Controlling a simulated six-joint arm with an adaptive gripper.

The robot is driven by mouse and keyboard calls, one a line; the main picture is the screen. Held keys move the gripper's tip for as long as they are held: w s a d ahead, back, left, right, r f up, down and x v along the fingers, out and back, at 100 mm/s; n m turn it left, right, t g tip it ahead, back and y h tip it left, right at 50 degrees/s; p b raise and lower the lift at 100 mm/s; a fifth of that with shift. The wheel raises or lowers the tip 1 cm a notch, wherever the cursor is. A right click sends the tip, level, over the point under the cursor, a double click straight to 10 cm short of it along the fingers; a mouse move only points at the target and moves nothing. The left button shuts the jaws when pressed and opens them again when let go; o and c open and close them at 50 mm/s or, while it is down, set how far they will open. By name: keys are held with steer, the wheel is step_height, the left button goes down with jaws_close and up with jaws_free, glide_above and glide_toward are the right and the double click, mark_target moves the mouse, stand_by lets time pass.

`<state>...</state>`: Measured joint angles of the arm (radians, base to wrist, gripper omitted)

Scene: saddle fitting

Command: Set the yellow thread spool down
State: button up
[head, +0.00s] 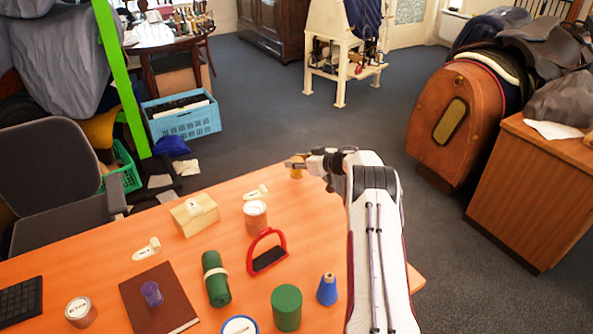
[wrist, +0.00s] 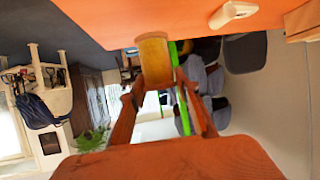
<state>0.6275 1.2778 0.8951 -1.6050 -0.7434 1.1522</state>
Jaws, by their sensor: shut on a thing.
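The yellow thread spool (head: 297,173) is at the far edge of the orange table (head: 330,222) in the head view, partly hidden by my gripper (head: 301,164). In the wrist view the spool (wrist: 153,60) sits between the tips of my two fingers (wrist: 160,84), which are shut on it. The table (wrist: 165,15) fills the top of that view, and the spool's end overlaps its edge. I cannot tell whether the spool touches the tabletop or hangs just above it.
A white tag (head: 257,192), a tin (head: 255,219) and a wooden box (head: 194,214) are nearest the spool. A red stirrup (head: 268,256), a blue spool (head: 327,290), a green cylinder (head: 287,308) and a brown book (head: 176,312) lie nearer.

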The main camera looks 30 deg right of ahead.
mark_target(296, 169)
stand_by(0.3)
steer(key=shift+f, duration=1.9)
steer(key=shift+f, duration=0.1)
steer(key=o, duration=1.1)
steer(key=v, duration=1.2)
